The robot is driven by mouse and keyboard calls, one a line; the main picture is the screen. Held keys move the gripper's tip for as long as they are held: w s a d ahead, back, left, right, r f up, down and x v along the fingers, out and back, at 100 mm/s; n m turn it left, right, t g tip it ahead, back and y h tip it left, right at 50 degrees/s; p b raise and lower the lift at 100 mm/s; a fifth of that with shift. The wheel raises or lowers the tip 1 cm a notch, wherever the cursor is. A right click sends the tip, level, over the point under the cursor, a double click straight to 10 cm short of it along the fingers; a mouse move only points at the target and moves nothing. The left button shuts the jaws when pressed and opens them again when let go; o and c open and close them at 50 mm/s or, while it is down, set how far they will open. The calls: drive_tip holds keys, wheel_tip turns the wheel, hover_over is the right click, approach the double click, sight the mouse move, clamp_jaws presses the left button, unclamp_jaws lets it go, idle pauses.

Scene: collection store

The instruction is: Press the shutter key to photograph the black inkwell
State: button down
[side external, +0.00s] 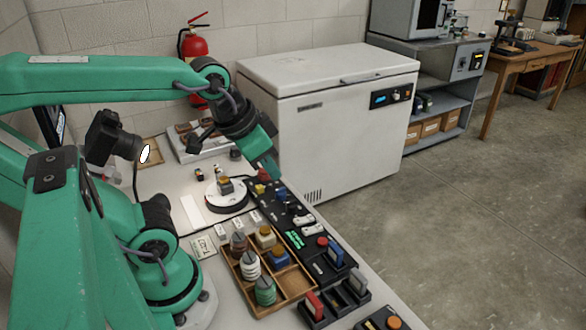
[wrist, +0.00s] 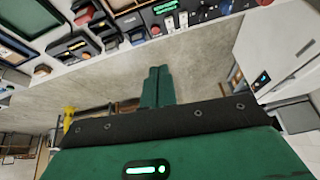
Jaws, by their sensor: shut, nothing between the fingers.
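My gripper (side external: 274,172) is shut and empty, tilted down above the far end of the black control panel (side external: 289,238). Its closed green fingers also show in the wrist view (wrist: 157,86).
A wooden tray (side external: 283,307) holds several spools and inkwells in front of the turntable. Black holders with coloured blocks (side external: 353,284) stand at the table's near right edge. A white chest freezer (side external: 335,140) stands behind the table. Open floor lies to the right.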

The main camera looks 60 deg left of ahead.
drive_tip(key=w+m+g, duration=0.2)
drive_tip(key=w+m, duration=0.1)
drive_tip(key=m, duration=0.2)
drive_tip(key=m+g, duration=0.4)
drive_tip(key=m, duration=0.8)
hover_over(323, 240)
wheel_tip(323, 240, down, 8)
drive_tip(key=shift+w+r, duration=0.25)
drive_tip(key=f, duration=1.4)
drive_tip(key=shift+s, duration=0.25)
drive_tip(key=shift+f, duration=0.1)
